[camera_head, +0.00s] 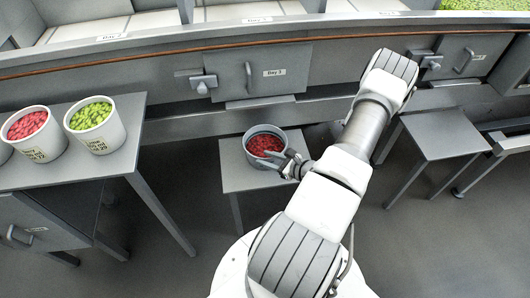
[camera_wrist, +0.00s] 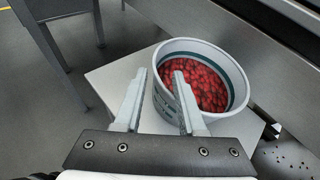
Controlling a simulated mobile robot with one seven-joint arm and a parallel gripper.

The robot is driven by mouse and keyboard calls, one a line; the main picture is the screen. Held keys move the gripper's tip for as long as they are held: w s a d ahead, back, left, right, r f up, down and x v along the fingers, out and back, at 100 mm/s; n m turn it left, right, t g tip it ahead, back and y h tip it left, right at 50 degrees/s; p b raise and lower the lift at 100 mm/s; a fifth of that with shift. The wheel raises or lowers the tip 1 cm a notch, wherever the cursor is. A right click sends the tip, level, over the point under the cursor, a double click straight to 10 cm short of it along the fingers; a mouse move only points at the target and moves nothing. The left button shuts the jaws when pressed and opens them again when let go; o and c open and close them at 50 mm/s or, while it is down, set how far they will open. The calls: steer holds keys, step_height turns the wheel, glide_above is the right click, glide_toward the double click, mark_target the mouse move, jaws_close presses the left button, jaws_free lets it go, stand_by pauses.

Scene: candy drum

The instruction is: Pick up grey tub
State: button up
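The grey tub (camera_head: 251,143), round and full of red candies, stands upright on a small grey table. In the wrist view the tub (camera_wrist: 240,96) has a dark band inside its rim and lettering on its near wall. My gripper (camera_head: 281,161) is at the tub's right side in the head view. In the wrist view my gripper (camera_wrist: 160,73) is open, with part of the tub's wall showing between the fingers. The right finger overlaps the candies and near rim; the left finger is just outside the wall. I cannot tell whether either finger touches the tub.
A left table (camera_head: 125,150) holds tubs of red candies (camera_head: 37,148) and green candies (camera_head: 100,138). A grey machine wall with a "Day 3" hatch (camera_head: 275,72) rises behind the small table (camera_head: 240,182). Another empty table (camera_head: 440,137) stands at right.

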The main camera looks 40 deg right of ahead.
mark_target(253, 155)
steer(key=shift+b+x, duration=0.75)
steer(key=shift+x, duration=2.75)
steer(key=shift+s+f, duration=0.1)
steer(key=shift+f, duration=0.05)
jaws_close()
steer(key=shift+s+f, duration=0.1)
